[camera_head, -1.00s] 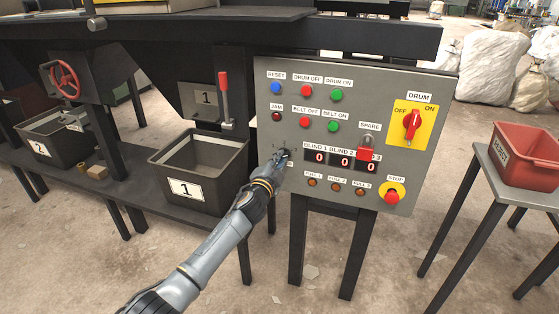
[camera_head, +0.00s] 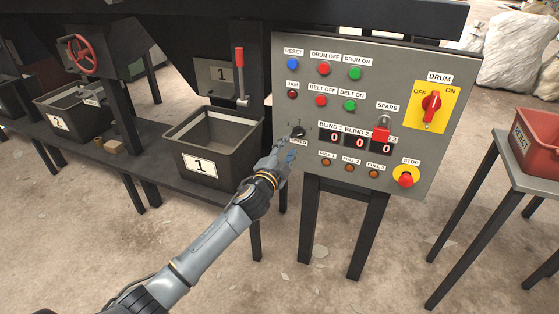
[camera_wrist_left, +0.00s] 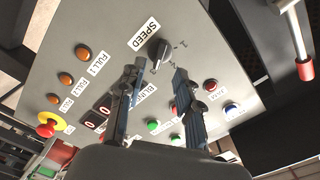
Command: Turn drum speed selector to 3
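The drum speed selector, a small dark knob (camera_head: 298,132), sits at the lower left of the grey control panel (camera_head: 395,75), above a SPEED label. In the left wrist view the knob (camera_wrist_left: 159,53) shows just beyond my fingertips, beside the SPEED label (camera_wrist_left: 145,37) and a small digit 1. Which number the knob points to I cannot tell. My left gripper (camera_head: 284,148) is just below and left of the knob. In the left wrist view its two fingers (camera_wrist_left: 158,72) are apart with nothing between them, and appear clear of the knob. My right gripper is not in view.
The BLIND displays (camera_head: 358,142) and several lamps and buttons are close to the right and above. The red STOP button (camera_head: 405,180) is at the lower right. A bin labelled 1 (camera_head: 213,150) stands left of the panel, below a red-handled lever (camera_head: 240,75).

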